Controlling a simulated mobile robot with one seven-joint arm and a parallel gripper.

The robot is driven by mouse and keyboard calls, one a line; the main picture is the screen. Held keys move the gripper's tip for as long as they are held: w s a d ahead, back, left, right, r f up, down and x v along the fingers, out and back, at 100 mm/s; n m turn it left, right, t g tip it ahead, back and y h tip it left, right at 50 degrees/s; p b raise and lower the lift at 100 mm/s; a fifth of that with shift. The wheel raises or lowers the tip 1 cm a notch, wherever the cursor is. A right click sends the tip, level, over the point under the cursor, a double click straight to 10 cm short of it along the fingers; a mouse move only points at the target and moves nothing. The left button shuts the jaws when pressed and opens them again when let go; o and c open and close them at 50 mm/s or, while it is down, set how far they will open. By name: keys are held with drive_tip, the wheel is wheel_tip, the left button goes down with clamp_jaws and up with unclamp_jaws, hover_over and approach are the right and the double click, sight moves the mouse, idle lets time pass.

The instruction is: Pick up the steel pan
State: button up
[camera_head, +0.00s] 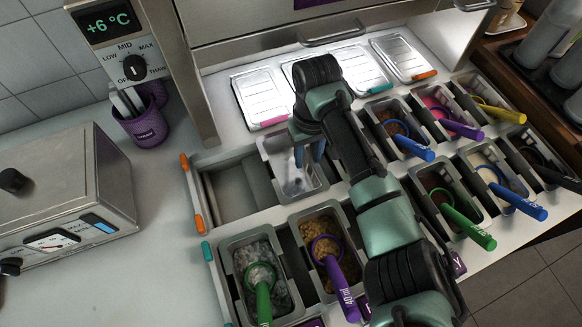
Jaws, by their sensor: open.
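The steel pan (285,185) appears to be the shiny, empty-looking pan in the back row of the topping rail. It sits level, just right of an open empty slot. My gripper (308,156) hangs over its right side with its fingers pointing down. The fingers are open, and I see nothing between them. I cannot tell whether they touch the pan's wall or rim. My arm crosses from the lower right and hides the area right of the pan.
Pans of toppings with coloured scoops, such as the green scoop (263,301) and purple scoop (334,267), surround this spot. An empty slot (236,190) lies left. Closed lids (262,97) lie behind. A steel appliance (75,195) and purple cup (144,125) stand left.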

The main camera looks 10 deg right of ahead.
drive_tip(key=shift+f, duration=0.3)
clamp_jaws()
idle(1.2)
